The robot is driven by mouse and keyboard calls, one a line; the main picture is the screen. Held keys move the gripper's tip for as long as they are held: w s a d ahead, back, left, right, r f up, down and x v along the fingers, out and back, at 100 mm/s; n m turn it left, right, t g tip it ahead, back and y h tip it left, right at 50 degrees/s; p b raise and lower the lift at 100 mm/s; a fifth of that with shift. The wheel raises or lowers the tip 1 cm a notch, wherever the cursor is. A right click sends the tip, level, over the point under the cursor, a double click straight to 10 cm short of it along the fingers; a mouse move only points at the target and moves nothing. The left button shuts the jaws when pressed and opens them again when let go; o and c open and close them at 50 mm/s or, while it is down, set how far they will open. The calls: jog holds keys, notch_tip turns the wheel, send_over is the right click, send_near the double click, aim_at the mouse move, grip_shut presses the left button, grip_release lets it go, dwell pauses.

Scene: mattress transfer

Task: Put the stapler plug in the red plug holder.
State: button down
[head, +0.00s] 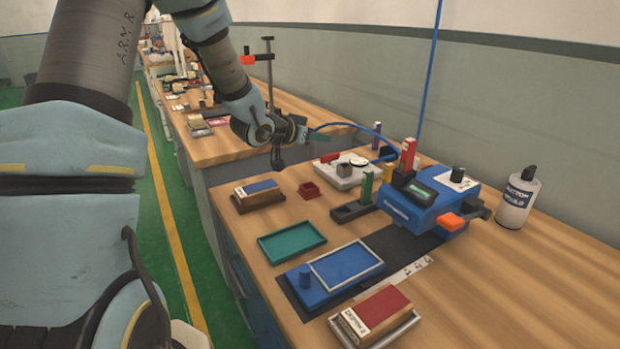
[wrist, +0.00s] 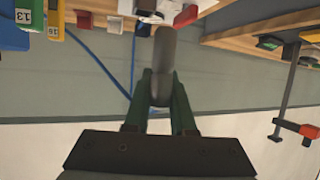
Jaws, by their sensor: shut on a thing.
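My gripper (head: 316,134) is above the back of the workbench, pointing right. In the wrist view its green fingers (wrist: 163,92) are shut on a grey, rounded piece, which looks like the stapler plug (wrist: 164,55). A blue cable (head: 360,127) runs from near the gripper to the blue stapler (head: 412,205). A small red open box (head: 309,190) stands on the bench, below the gripper. A red block (head: 330,157) lies at the left end of a white unit (head: 345,175). I cannot tell for sure which red thing is the plug holder.
A brown block with a blue top (head: 257,193), a green tray (head: 291,242), a blue tray (head: 318,291) and a red-topped block (head: 376,312) stand along the front. A white bottle (head: 517,198) stands right. A stand with an orange clamp (head: 248,60) rises behind my arm.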

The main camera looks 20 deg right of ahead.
jog(key=shift+a+f+p, duration=0.2)
jog(key=shift+f+p, duration=0.15)
jog(key=shift+f, duration=2.2)
jog(key=shift+a+f+p, duration=0.2)
jog(key=shift+f+p, duration=0.1)
jog(key=shift+f, duration=2.25)
jog(key=shift+f, duration=0.15)
jog(key=c, duration=0.8)
grip_release()
jog(key=shift+o, duration=0.2)
